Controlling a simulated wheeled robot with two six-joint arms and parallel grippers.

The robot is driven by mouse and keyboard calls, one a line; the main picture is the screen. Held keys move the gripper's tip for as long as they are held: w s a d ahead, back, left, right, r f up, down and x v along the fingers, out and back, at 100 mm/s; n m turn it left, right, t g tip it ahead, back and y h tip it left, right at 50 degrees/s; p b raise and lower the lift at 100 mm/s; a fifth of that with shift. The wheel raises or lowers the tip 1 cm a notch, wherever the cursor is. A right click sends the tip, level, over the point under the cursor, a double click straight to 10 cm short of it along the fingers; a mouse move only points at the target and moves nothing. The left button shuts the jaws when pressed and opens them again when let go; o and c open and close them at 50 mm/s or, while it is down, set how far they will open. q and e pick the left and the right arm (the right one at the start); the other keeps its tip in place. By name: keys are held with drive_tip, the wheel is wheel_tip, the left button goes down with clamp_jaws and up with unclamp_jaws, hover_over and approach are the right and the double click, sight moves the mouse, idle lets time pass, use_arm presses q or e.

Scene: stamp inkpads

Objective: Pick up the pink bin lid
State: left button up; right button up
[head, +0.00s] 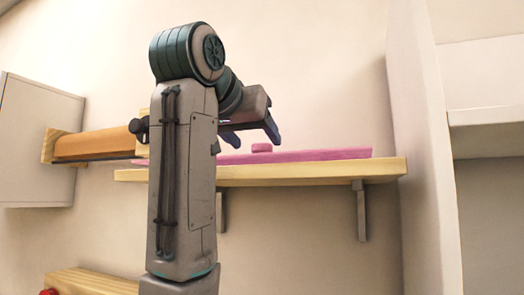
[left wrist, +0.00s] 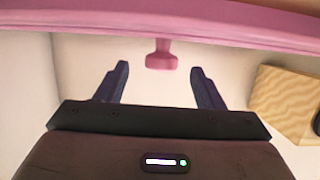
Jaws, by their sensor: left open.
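The pink bin lid (head: 320,154) lies flat on a light wooden wall shelf (head: 310,172), with a small pink knob (head: 262,148) on top. My left gripper (head: 254,138) is open and empty, just above the lid near the knob. In the left wrist view, the lid (left wrist: 90,24) spans the top of the picture. Its knob (left wrist: 162,56) shows in the gap between the open fingers of my left gripper (left wrist: 160,76), slightly beyond the tips. My arm hides part of the lid's left side in the head view. My right gripper is not in view.
A white vertical panel (head: 425,150) stands just right of the shelf. Left of my arm are an orange-brown item on a wooden ledge (head: 95,144) and a white cabinet (head: 35,140). A wooden surface (head: 95,282) lies low at left. The wall space above the lid is clear.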

sight(258, 145)
use_arm(q)
drive_tip(key=p+x, duration=0.2)
drive_tip(key=x, duration=0.1)
drive_tip(key=shift+w+p, duration=0.1)
drive_tip(key=shift+p, duration=0.25)
drive_tip(key=shift+w+d+f, duration=0.1)
drive_tip(key=shift+w+f, duration=0.15)
drive_tip(key=shift+w, duration=0.15)
drive_tip(key=shift+s, duration=0.1)
drive_tip(key=c, duration=1)
drive_tip(key=shift+c, duration=0.9)
drive_tip(key=shift+r, duration=0.1)
